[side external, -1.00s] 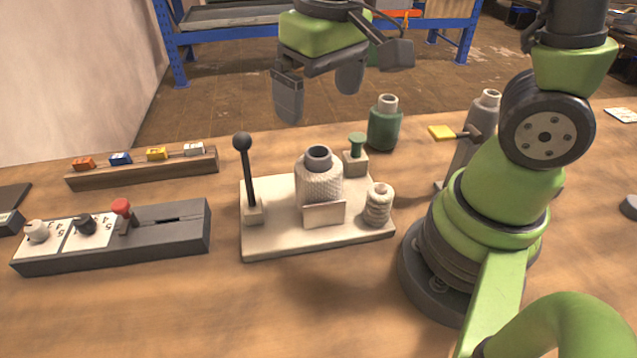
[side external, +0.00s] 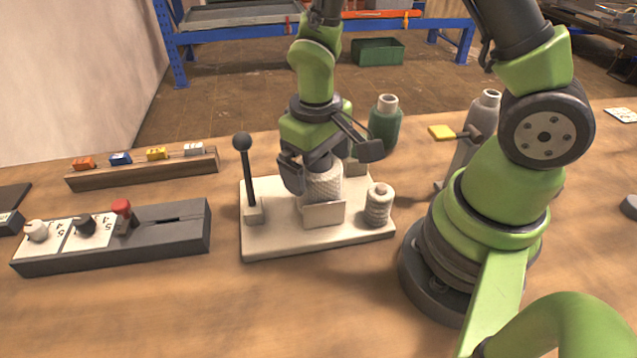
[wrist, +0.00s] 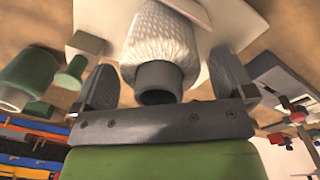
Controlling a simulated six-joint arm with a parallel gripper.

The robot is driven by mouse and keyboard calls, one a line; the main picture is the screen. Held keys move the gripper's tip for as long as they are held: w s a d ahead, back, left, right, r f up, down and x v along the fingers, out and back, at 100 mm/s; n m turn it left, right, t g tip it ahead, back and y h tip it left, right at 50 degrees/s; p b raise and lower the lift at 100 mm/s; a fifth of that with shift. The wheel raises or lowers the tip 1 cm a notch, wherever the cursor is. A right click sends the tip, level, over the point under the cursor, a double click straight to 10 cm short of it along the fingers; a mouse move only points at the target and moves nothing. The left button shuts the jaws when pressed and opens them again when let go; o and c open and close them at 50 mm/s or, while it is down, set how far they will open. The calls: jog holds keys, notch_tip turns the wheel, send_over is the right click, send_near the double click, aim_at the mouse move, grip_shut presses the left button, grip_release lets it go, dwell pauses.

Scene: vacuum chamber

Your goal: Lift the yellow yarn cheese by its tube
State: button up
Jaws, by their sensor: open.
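The yarn cheese (side external: 323,188) stands upright on the cream base plate (side external: 275,244), behind a small pale upright plate (side external: 323,215). It looks off-white, not yellow. My gripper (side external: 318,173) is over its top, pointing down, and hides the tube in the side view. In the wrist view the grey tube (wrist: 157,79) sticks out of the textured yarn (wrist: 160,42). My gripper (wrist: 167,86) is open there, with one finger on each side of the tube and visible gaps to both.
A black-knobbed lever (side external: 248,180) stands left of the cheese, and a small ribbed spool (side external: 378,204) stands right. A green bottle (side external: 384,124) is behind. A rack of coloured blocks (side external: 145,170) and a grey switch panel (side external: 165,235) lie left. The front table is clear.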

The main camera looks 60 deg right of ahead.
jog(key=shift+f, duration=0.4)
jog(key=shift+c, duration=0.2)
jog(key=c, duration=1)
jog(key=shift+r, duration=0.1)
